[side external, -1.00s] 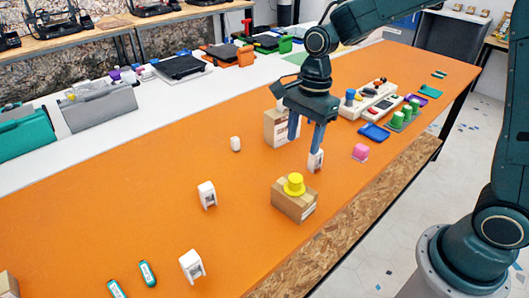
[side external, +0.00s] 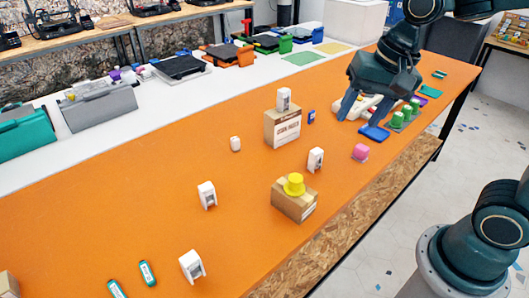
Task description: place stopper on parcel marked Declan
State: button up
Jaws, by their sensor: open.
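A cardboard parcel (side external: 293,204) stands near the table's front edge with a yellow flanged, stopper-like piece (side external: 294,185) on top. A taller parcel (side external: 270,128) stands behind it, with a white label and a small white slotted piece (side external: 283,99) on top. The names on both labels are too small to read. A pink stopper-like piece (side external: 360,152) and several green ones (side external: 407,111) stand to the right. My gripper (side external: 360,117) is open, over or in front of a pale panel (side external: 338,109), which it partly hides. Nothing shows between its fingers.
Several white slotted pieces stand on the orange table (side external: 120,215), including one (side external: 316,159) between the parcels and one (side external: 207,195) to the left. A blue tray (side external: 374,133) lies near my gripper. The table's left middle is mostly clear.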

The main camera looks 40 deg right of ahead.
jog(key=s+d+r+n+t, duration=0.1)
jog(key=s+d+n+t, duration=0.1)
jog(key=s+n, duration=0.6)
jog(key=shift+s+d+r+h, duration=0.15)
jog(key=shift+s+r+h, duration=0.2)
jog(key=shift+s, duration=0.6)
